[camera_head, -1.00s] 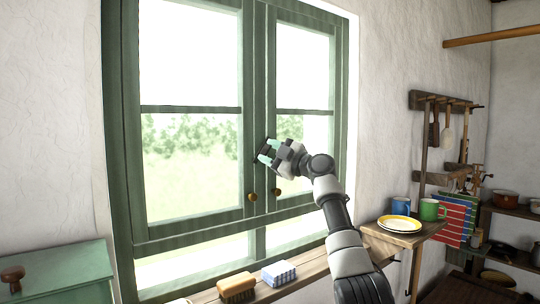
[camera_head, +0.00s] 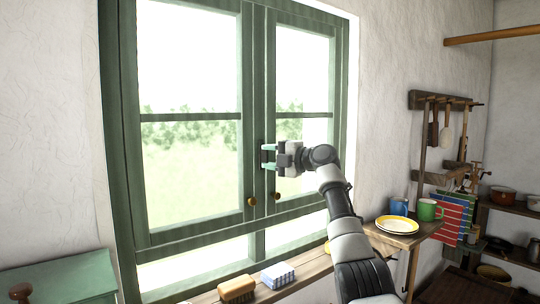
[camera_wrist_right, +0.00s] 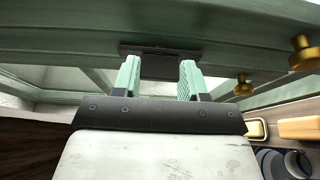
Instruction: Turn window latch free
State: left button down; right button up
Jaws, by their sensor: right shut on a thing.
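The green-framed window (camera_head: 256,60) has two casements that meet at a middle stile. My right gripper (camera_head: 266,157) is at this stile, above two brass knobs (camera_head: 251,201). The latch shows a dark plate against the green frame. In the head view, the gripper mostly hides the latch. Both casements look closed. My left gripper is not in view.
A brush (camera_head: 237,289) and a blue-white checked block (camera_head: 277,275) sit on the wooden sill below. A small shelf on the right holds a yellow-rimmed plate (camera_head: 397,225), a blue mug (camera_head: 398,206) and a green mug (camera_head: 429,210). A green cabinet (camera_head: 62,278) stands at lower left.

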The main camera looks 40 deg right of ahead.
jog(key=shift+f, duration=0.1)
dwell(0.3)
jog(key=o, duration=0.9)
jog(key=b+v, duration=0.5)
jog(key=v, duration=0.5)
jog(key=shift+s+d, duration=0.1)
jog(key=shift+s, duration=0.3)
